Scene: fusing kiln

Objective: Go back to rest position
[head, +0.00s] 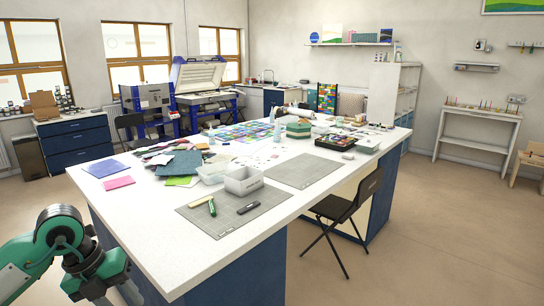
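I see no fingers of my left gripper. My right arm and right gripper do not show. The arm is in front of the near left corner of a large white worktable (150,235), and the frames do not show whether it touches it.
The kiln (198,75) is open at the back. The right floor (450,230) is clear.

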